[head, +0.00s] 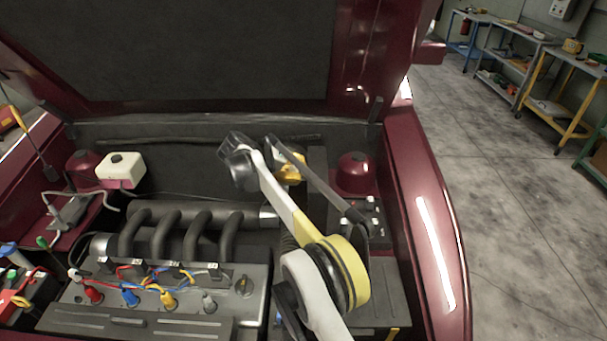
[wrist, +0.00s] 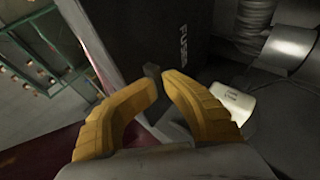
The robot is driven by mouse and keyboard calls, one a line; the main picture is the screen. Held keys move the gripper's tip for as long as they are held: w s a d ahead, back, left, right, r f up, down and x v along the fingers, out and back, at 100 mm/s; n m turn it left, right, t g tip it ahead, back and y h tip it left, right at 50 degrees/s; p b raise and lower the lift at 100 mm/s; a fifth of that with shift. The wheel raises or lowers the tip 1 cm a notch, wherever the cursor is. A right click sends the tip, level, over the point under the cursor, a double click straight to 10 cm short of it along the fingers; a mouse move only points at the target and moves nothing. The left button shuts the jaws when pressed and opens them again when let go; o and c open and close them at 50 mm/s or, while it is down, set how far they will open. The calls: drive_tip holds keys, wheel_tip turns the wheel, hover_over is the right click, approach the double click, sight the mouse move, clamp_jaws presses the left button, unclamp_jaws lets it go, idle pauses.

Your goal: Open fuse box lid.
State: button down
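The fuse box lid (wrist: 165,35) is a dark panel with pale "FUSES" lettering in the wrist view. A small dark tab (wrist: 152,71) sticks out at its near edge. My gripper (wrist: 160,79) has its two yellow fingers drawn together, with the tab between their tips; the exact contact is partly hidden. In the head view, my gripper (head: 289,171) is beside a dark upright panel (head: 318,165), which looks like the lid. Small red and white parts (head: 372,205) show on a dark box to its right, partly behind my arm.
The raised hood (head: 200,50) hangs above the engine bay. The engine (head: 190,220) with thick pipes lies left of my arm. A red dome (head: 354,171) stands right of the panel, near the red fender (head: 430,220). A white reservoir (head: 120,170) stands at the left.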

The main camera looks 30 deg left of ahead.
drive_tip(key=shift+d+f, duration=0.15)
drive_tip(key=shift+f, duration=0.15)
drive_tip(key=c, duration=1.5)
unclamp_jaws()
drive_tip(key=shift+r, duration=0.1)
drive_tip(key=shift+s+r, duration=0.1)
drive_tip(key=shift+r, duration=0.05)
drive_tip(key=v, duration=1.2)
